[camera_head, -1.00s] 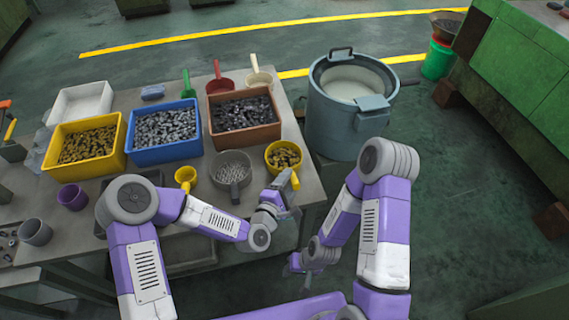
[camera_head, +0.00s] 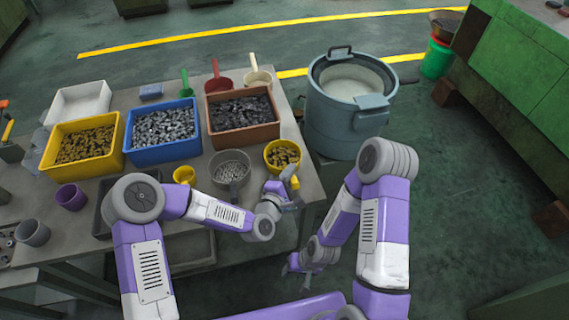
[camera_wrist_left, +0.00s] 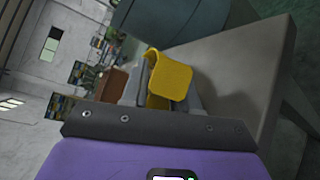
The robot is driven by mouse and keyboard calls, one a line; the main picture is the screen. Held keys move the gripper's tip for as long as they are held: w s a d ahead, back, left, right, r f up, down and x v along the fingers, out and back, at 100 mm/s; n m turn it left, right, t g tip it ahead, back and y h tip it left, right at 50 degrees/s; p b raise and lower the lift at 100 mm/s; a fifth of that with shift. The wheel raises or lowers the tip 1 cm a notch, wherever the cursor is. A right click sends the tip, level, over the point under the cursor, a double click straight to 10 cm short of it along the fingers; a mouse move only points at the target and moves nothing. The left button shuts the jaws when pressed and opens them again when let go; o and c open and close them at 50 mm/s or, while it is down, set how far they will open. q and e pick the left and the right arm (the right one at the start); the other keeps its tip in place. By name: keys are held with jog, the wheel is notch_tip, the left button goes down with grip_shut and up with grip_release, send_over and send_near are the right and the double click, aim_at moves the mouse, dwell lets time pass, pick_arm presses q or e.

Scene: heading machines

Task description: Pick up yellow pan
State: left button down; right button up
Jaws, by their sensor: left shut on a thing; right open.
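The yellow pan (camera_head: 282,154), filled with brownish small parts, sits at the right end of the table in the head view. My left gripper (camera_head: 287,186) is at its near side, shut on its handle, which the gripper mostly hides. In the left wrist view a yellow piece of the pan (camera_wrist_left: 170,76) shows close up between the grey fingers. I cannot tell whether the pan is clear of the tabletop. My right gripper (camera_head: 300,263) is open and empty, low in front of the table, apart from the pan.
A grey pan (camera_head: 231,181) stands just left of the yellow pan. Behind are brown (camera_head: 240,142), blue (camera_head: 160,150) and yellow (camera_head: 60,172) bins of parts. A large grey-blue drum (camera_head: 340,125) stands right of the table.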

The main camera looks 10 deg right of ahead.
pick_arm(q)
notch_tip(320, 180, up, 10)
jog(key=p, duration=0.3)
dwell(1.1)
